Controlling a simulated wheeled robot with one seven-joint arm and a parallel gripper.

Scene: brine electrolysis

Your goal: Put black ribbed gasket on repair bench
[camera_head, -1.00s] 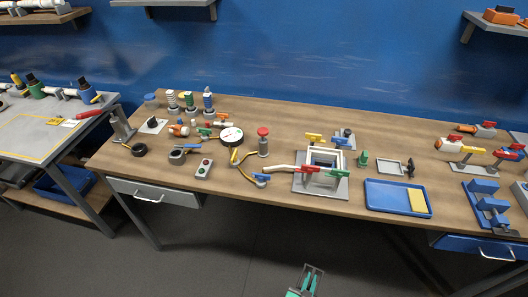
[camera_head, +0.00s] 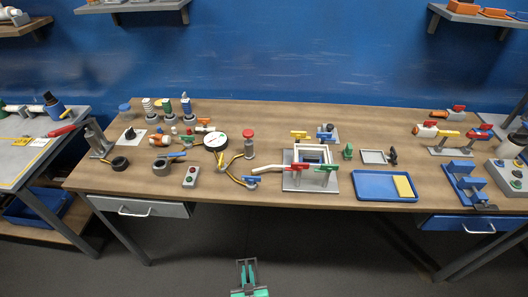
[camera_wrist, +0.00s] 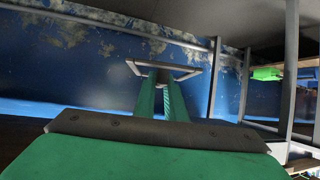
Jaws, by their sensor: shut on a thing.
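My gripper (camera_head: 246,264) is low in front of the long wooden bench in the head view, over the floor and apart from the bench. In the wrist view its green fingers (camera_wrist: 162,92) are close together. At their tips is a thin grey rectangular frame (camera_wrist: 190,72), and the gripper is shut on it. Ribs are too small to make out, so I cannot tell whether this is the black ribbed gasket. A black ring (camera_head: 120,163) lies on the left part of the wooden bench (camera_head: 230,193). No label shows which bench is the repair bench.
A gauge (camera_head: 216,140), a square cell stand (camera_head: 312,178) and a blue tray (camera_head: 370,192) stand on the wooden bench. A grey table (camera_head: 22,160) with a yellow outline is at the left. Drawers (camera_head: 140,207) hang under the bench front. The floor before it is clear.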

